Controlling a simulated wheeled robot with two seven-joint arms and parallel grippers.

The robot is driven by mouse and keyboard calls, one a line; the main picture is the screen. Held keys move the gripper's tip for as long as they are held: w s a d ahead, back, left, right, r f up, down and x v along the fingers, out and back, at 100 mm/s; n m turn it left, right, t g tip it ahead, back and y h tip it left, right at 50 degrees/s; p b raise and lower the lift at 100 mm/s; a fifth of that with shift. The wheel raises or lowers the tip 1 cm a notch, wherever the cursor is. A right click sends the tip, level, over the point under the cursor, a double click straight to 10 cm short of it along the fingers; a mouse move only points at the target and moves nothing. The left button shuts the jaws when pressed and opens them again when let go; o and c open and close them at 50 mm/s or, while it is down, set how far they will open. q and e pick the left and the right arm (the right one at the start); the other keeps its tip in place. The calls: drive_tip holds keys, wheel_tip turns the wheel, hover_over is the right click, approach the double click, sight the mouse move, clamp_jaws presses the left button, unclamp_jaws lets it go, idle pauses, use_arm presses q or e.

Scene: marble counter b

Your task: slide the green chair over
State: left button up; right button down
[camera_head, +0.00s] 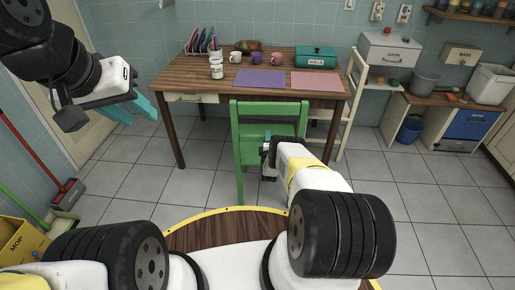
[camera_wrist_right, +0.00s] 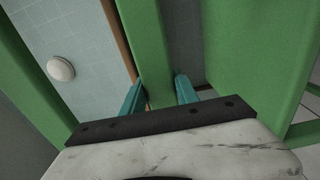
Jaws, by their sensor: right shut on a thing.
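The green chair (camera_head: 240,140) stands upright at the near side of the wooden table, its back towards me. My right gripper (camera_head: 268,148) is at the chair's backrest, its fingers mostly hidden by the wrist in the head view. In the right wrist view, the teal fingers of the right gripper (camera_wrist_right: 158,94) sit on either side of a green bar of the chair (camera_wrist_right: 150,45) and are shut on it. My left gripper (camera_head: 131,109) is raised at the left, away from the chair, with its teal fingers apart and nothing between them.
The wooden table (camera_head: 205,78) holds a purple mat (camera_head: 260,80), a pink mat (camera_head: 318,83), mugs, plates and a teal box (camera_head: 315,56). A cream chair (camera_head: 350,95) stands at its right end. A yellow mop bucket (camera_head: 20,240) is at left. Tiled floor right of the chair is clear.

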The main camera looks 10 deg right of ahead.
drive_tip(key=shift+s+f, duration=0.1)
drive_tip(key=c, duration=0.8)
unclamp_jaws()
drive_tip(key=shift+o, duration=0.2)
drive_tip(key=v, duration=1.2)
